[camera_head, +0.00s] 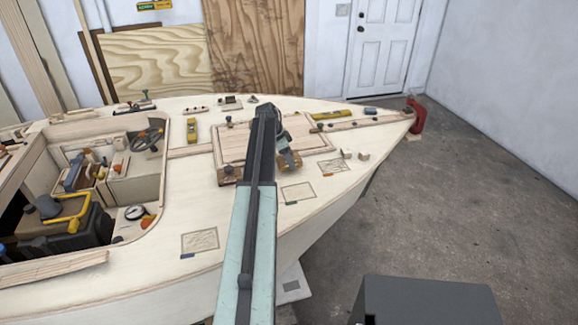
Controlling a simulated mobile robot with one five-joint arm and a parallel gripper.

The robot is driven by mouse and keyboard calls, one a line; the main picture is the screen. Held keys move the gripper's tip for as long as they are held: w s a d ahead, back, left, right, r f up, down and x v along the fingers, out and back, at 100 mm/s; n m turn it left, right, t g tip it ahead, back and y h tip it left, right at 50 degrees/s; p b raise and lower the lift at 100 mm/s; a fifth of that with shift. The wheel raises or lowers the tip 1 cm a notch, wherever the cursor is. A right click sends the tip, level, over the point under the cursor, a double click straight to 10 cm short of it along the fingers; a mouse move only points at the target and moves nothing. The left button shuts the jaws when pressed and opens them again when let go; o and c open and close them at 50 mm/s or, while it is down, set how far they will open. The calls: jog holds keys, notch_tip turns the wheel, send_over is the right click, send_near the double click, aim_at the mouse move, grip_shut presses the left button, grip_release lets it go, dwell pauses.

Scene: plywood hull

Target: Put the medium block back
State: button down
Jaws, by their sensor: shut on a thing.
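My arm reaches forward over the pale plywood deck of the hull. My gripper (284,148) is at its far end, over the right side of the raised hatch panel. It is shut on a small brown wooden block (290,161), which I take to be the medium block; its size is hard to judge. Whether the block touches the deck below is not clear. A plain outlined rectangle (298,192) with a small green tab lies on the deck just nearer than the block. Two more outlined patches lie at the near left (199,241) and farther right (333,166).
Another brown block (228,175) sits by the hatch's near left corner, left of my arm. The open cockpit (120,175) at left holds tools.

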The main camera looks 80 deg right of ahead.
notch_tip(320, 180, down, 2)
jog(key=shift+f+b, duration=0.2)
jog(key=shift+b, duration=0.25)
jog(key=shift+r, duration=0.2)
jog(key=shift+f, duration=0.15)
jog(key=shift+c, duration=2.2)
grip_release()
jog(key=p+v, duration=1.2)
jog(key=shift+r, duration=0.3)
jog(key=shift+f, duration=0.1)
